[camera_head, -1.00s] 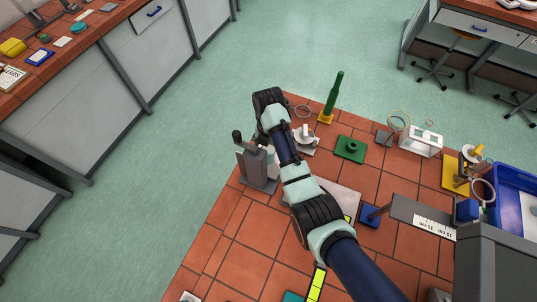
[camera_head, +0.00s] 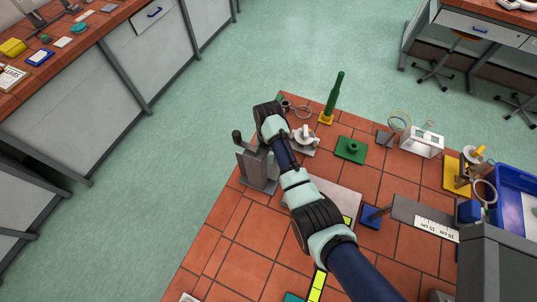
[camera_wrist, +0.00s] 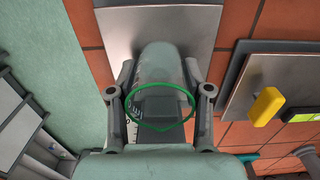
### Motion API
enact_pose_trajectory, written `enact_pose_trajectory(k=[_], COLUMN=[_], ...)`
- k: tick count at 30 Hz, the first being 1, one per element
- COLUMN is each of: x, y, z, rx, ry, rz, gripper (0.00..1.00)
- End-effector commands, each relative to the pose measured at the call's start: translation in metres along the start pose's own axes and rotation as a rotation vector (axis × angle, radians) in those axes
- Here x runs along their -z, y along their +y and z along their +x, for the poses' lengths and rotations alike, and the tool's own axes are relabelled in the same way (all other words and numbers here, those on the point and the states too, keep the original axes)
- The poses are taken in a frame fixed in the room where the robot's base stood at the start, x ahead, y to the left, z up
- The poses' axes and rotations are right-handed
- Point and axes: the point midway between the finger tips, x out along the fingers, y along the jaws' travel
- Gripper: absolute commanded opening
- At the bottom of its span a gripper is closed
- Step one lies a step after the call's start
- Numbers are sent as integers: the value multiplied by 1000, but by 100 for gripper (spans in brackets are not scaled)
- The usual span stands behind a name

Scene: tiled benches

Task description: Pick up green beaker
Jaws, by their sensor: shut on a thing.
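The green beaker (camera_wrist: 160,108) is a clear glass with a green rim, seen from above in the wrist view. My gripper (camera_wrist: 160,97) has one finger on each side of it and is shut on the beaker. A grey metal plate (camera_wrist: 205,22) shows beyond it in that view; I cannot tell whether the beaker touches anything below. In the head view my own arm hides the beaker and my fingers.
The red tiled bench holds a grey device (camera_head: 257,168) beside my wrist, a green rod on a yellow base (camera_head: 332,98), a green block (camera_head: 351,149), a white frame (camera_head: 422,142) and a blue tray (camera_head: 515,190). Bare tiles lie at the front left.

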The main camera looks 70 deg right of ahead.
Motion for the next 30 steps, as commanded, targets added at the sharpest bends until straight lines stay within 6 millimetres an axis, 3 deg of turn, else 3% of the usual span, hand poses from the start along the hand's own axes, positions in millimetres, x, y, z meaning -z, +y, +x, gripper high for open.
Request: enact_pose_trajectory(k=[7, 11, 17, 22, 27, 30], x=[0, -1, -1, 0, 0, 0], y=[0, 1, 1, 0, 0, 0], z=[-6, -24, -77, -146, -182, -194], rx=[-1, -3, -4, -1, 0, 0], ry=[-1, -3, -5, -1, 0, 0], rz=[0, 0, 0, 0, 0, 0], gripper=[14, 14, 14, 14, 14, 14])
